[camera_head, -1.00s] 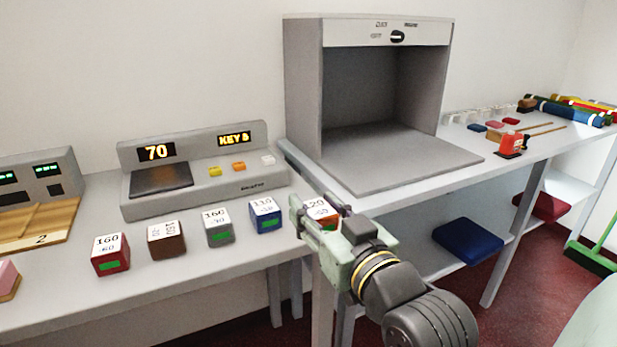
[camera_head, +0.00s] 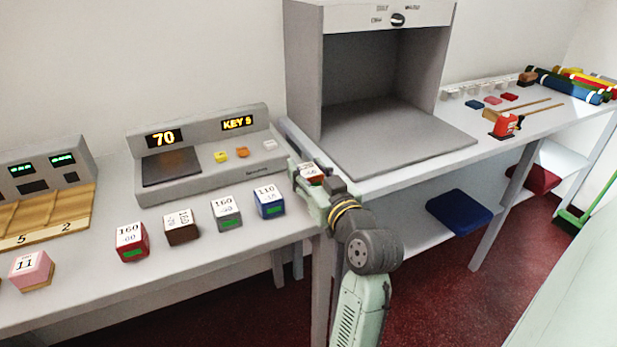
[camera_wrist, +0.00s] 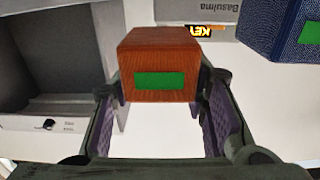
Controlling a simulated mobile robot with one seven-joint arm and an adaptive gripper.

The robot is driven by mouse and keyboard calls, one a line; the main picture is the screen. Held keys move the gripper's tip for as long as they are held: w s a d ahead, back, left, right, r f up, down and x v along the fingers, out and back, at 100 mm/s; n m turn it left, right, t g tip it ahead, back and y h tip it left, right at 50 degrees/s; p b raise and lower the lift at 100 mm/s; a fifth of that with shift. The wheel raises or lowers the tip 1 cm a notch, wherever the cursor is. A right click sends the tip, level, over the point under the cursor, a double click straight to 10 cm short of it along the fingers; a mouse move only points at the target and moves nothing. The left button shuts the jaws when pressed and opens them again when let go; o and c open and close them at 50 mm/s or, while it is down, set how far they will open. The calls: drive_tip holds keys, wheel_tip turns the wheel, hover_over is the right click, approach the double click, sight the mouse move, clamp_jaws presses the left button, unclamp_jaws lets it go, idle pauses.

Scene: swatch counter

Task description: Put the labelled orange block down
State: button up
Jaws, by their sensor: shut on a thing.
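My gripper (camera_head: 308,182) is shut on the orange block (camera_wrist: 158,62) at the right end of the swatch counter (camera_head: 190,270), next to the grey booth. In the head view the block (camera_head: 312,172) is mostly hidden by the fingers; part of its white label shows on top. In the wrist view it sits between the two fingers, with a green patch on the facing side. I cannot tell whether its underside touches the counter.
A row of labelled blocks stands left of the gripper: blue (camera_head: 269,203), grey (camera_head: 227,214), brown (camera_head: 181,229) and red (camera_head: 131,243). Behind them is a display unit (camera_head: 205,172) reading 70. A pink block (camera_head: 31,269) stands far left. The booth floor (camera_head: 400,140) is empty.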

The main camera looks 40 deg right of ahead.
drive_tip(key=shift+f, duration=1.35)
drive_tip(key=shift+f, duration=0.2)
drive_tip(key=o, duration=1.2)
drive_tip(key=shift+r, duration=0.1)
drive_tip(key=shift+r+p, duration=0.2)
drive_tip(key=shift+p, duration=0.15)
drive_tip(key=b+v, duration=0.3)
drive_tip(key=v, duration=0.9)
drive_tip(key=shift+s+f, duration=0.1)
drive_tip(key=shift+f, duration=0.05)
drive_tip(key=shift+a, duration=0.1)
